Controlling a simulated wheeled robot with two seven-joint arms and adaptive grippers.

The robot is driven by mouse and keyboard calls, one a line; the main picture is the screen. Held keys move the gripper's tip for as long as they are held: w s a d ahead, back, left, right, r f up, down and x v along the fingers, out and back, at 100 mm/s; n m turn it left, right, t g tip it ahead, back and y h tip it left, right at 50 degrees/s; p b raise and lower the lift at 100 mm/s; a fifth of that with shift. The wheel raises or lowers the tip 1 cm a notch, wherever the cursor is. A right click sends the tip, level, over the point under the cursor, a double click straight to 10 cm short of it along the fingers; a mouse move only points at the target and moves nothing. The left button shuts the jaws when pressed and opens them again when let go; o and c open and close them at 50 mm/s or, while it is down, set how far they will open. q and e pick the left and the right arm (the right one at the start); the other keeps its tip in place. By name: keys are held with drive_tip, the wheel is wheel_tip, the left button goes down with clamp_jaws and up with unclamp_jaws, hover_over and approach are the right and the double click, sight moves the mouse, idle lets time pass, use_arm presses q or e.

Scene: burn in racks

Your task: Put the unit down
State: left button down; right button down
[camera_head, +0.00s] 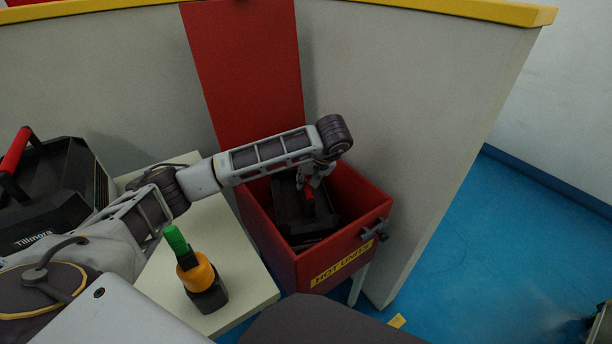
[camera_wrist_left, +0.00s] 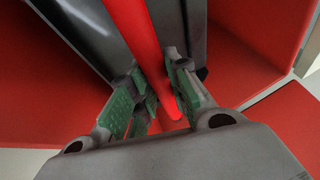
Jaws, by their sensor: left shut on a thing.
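The unit (camera_head: 290,212) is a black box with a red handle (camera_head: 308,194). It sits inside the red bin (camera_head: 262,228) labelled "HOT UNITS", below the bin's rim. My left gripper (camera_head: 312,182) reaches down into the bin and is shut on the unit's red handle. In the left wrist view the green-padded fingers (camera_wrist_left: 150,103) are on either side of the red handle (camera_wrist_left: 152,50), with the black unit (camera_wrist_left: 92,32) behind it. I cannot tell whether the unit rests on the bin's floor. My right gripper is not in view.
A second black unit with a red handle (camera_head: 62,185) stands at the left. A drill-like tool (camera_head: 200,275) in orange, green and black stands on the pale table (camera_head: 240,292) beside the bin. Grey partition walls (camera_head: 400,110) close in the bin behind. Blue floor (camera_head: 500,250) is open at the right.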

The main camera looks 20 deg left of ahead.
sight(302, 195)
use_arm(q)
drive_tip(key=shift+w, duration=0.15)
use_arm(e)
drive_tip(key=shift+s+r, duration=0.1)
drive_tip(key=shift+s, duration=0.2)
use_arm(q)
drive_tip(key=shift+f, duration=0.1)
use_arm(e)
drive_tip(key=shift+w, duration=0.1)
